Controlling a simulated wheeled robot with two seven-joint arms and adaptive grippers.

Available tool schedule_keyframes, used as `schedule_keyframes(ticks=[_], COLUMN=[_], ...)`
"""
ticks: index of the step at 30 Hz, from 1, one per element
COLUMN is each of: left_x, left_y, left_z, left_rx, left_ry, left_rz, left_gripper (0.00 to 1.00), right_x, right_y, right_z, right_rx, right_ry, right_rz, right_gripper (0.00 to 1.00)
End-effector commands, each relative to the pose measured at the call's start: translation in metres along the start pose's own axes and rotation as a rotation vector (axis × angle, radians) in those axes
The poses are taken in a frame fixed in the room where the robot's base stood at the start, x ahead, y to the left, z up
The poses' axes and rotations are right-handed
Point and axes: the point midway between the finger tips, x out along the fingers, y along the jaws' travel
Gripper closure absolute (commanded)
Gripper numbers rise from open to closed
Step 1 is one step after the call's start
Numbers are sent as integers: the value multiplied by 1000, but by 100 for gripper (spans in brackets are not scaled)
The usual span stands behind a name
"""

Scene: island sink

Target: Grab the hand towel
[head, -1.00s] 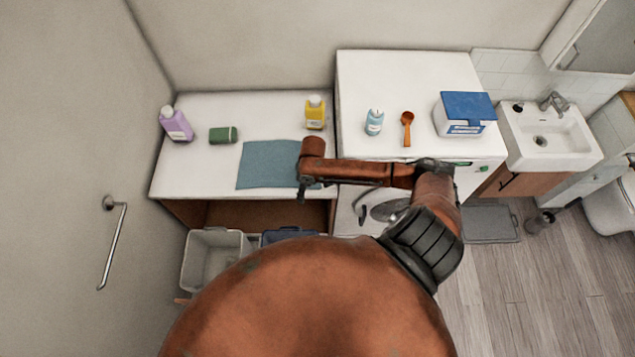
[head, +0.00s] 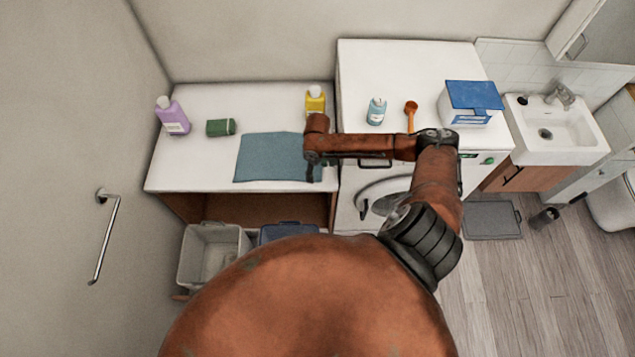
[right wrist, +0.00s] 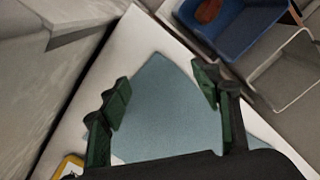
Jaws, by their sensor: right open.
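The hand towel (head: 268,157) is a flat blue-grey cloth on the white counter in the head view. My right gripper (head: 312,172) is at the towel's right edge, pointing down. In the right wrist view the towel (right wrist: 160,100) fills the space between and beyond the two open fingers of my right gripper (right wrist: 162,85). The fingers are apart with nothing held between them. I cannot tell whether the fingertips touch the cloth. The arm hides part of the towel's right side. My left gripper does not show.
On the counter (head: 185,180) stand a purple bottle (head: 173,117), a green sponge-like block (head: 221,127) and a yellow bottle (head: 315,102). A blue-labelled bottle (head: 376,111), an orange-brown spoon (head: 411,114) and a blue-lidded box (head: 471,102) are on the washing machine. Bins (head: 211,253) stand below the counter.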

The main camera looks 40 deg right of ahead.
Motion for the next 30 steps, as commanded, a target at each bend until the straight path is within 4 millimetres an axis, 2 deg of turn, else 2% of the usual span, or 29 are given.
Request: schedule_keyframes(ticks=[1,2,9,30], left_x=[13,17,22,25], left_y=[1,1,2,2], left_z=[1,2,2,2], left_rx=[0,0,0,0], left_ry=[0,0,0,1], left_rz=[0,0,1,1], left_gripper=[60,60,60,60], right_x=[12,15,36,44], right_y=[0,0,0,0], right_z=[0,0,0,0], right_rx=[0,0,1,1], right_ry=[0,0,0,0], right_rz=[1,1,-1,-1], right_gripper=[42,42,42,43])
